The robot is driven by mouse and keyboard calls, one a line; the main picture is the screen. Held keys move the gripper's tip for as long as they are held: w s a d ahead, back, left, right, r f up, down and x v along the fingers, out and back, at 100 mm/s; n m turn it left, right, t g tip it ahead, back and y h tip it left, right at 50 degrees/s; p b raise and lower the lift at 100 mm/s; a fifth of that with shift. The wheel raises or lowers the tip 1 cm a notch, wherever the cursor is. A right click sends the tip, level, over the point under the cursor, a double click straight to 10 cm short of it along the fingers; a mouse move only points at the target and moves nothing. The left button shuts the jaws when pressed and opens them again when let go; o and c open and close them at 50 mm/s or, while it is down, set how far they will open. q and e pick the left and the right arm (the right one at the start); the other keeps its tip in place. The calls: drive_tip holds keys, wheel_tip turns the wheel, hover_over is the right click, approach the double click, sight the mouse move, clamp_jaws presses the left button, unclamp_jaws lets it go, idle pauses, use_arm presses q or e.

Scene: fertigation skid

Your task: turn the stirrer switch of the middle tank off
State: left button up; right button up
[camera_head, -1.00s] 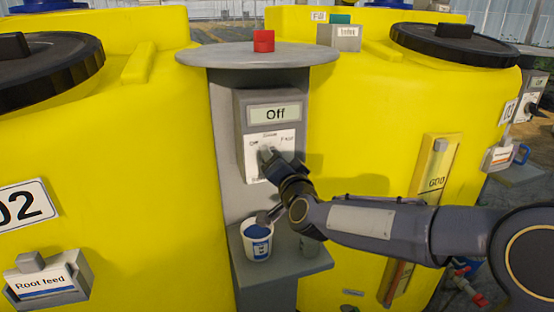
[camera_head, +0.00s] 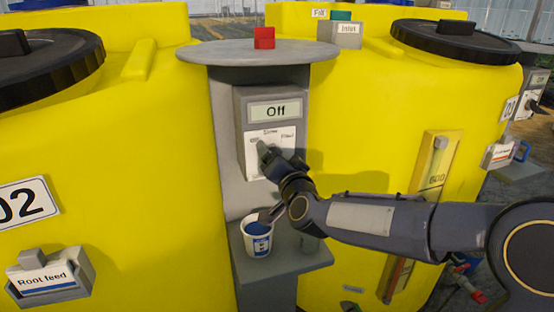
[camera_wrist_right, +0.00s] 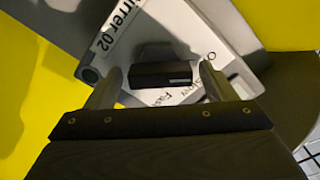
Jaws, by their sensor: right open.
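The grey stirrer switch box (camera_head: 270,130) stands on a post between two yellow tanks. Its display (camera_head: 275,111) reads "Off". In the right wrist view its white plate (camera_wrist_right: 185,35) reads "Stirrer 02", with "Slow" and "Fast" marks. The dark switch knob (camera_wrist_right: 162,73) sits on this plate between the fingers of my right gripper (camera_wrist_right: 160,86). The fingers are open, one on each side of the knob, with visible gaps. In the head view my right gripper (camera_head: 272,157) is at the plate and hides the knob. My left gripper is out of view.
A small shelf (camera_head: 300,262) below the box holds a white cup (camera_head: 257,240) with blue contents, close to my right wrist. A round grey top (camera_head: 225,53) with a red block (camera_head: 264,38) overhangs the box. The yellow tank walls (camera_head: 120,150) flank the post.

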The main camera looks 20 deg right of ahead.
drive_tip(key=s, duration=0.7)
drive_tip(key=shift+s+d, duration=0.15)
drive_tip(key=shift+s, duration=0.25)
drive_tip(key=s+d+f+n+g+y, duration=0.15)
drive_tip(key=s+f+g, duration=0.3)
drive_tip(key=s, duration=0.45)
drive_tip(key=s+f+n+g+y+p, duration=0.1)
drive_tip(key=s+f+n+g, duration=0.25)
drive_tip(key=s+f, duration=0.45)
drive_tip(key=s+d+f+n+g+y, duration=0.1)
drive_tip(key=s+f+n+g, duration=0.2)
drive_tip(key=s, duration=0.8)
wheel_tip(320, 180, up, 16)
drive_tip(key=m+g+p, duration=0.1)
drive_tip(key=p, duration=1.5)
drive_tip(key=shift+w, duration=0.15)
